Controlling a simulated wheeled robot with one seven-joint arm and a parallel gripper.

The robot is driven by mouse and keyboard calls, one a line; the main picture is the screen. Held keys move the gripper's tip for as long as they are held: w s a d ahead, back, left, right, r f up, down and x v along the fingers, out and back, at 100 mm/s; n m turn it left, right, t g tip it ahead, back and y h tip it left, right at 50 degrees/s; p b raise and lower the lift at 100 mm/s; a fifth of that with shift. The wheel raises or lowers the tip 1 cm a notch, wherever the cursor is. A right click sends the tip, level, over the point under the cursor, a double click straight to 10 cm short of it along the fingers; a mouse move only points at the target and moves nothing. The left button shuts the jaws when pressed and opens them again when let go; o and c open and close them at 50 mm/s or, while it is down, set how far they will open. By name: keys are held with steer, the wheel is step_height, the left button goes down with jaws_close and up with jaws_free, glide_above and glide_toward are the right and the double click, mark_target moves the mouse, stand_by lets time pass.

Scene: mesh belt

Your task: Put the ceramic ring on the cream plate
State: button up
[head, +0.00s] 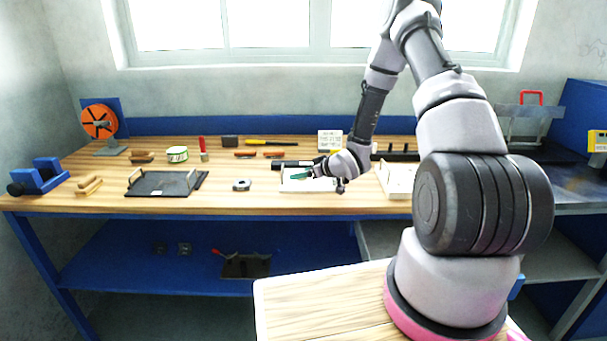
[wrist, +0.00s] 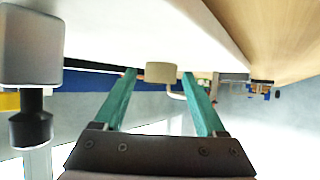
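My gripper (head: 300,176) hangs low over a pale, cream-white plate (head: 318,186) on the workbench in the head view. Its teal fingers are apart in the wrist view (wrist: 160,74). A small cream rounded block (wrist: 162,72) shows between the fingertips there, with a gap on either side; I cannot tell how far beyond them it is. A large pale surface (wrist: 205,22), which looks like the plate, lies close by. A small grey ring-like thing (head: 241,185) lies on the bench left of the gripper; I cannot tell whether it is the ceramic ring.
A black tray (head: 160,184) with handles lies to the left. A black cylindrical tool (head: 288,164) lies close to my gripper. A second cream tray (head: 397,180) is at right, partly behind my arm. A green-white tin (head: 177,154) stands behind.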

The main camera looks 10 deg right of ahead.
steer(key=shift+r, duration=0.25)
steer(key=v, duration=1.2)
steer(key=shift+f, duration=0.1)
steer(key=shift+w+d+r, duration=0.1)
steer(key=shift+d+r, duration=0.1)
steer(key=shift+r, duration=0.05)
steer(key=s+d+r+m+h, duration=0.2)
steer(key=r+h, duration=0.1)
steer(key=r, duration=0.4)
steer(key=s+d+r+m+g+h, duration=0.1)
steer(key=s+d+r+m+h, duration=0.15)
steer(key=r, duration=0.45)
steer(key=s+d+r+m+h, duration=0.1)
steer(key=d+r+h, duration=0.1)
steer(key=r, duration=0.5)
steer(key=s+a+r+m+y, duration=0.1)
steer(key=s+a+r, duration=0.1)
steer(key=s+r, duration=0.2)
steer(key=s+a+r+m+g+y, duration=0.1)
steer(key=s+a+r+m, duration=0.1)
steer(key=s, duration=0.8)
steer(key=s+a+r+m+g+y, duration=0.1)
steer(key=s+a+r+m, duration=0.1)
steer(key=s+r, duration=0.3)
steer(key=shift+s+a+r, duration=0.35)
steer(key=shift+s+a, duration=0.15)
steer(key=shift+s, duration=0.65)
steer(key=shift+m, duration=0.25)
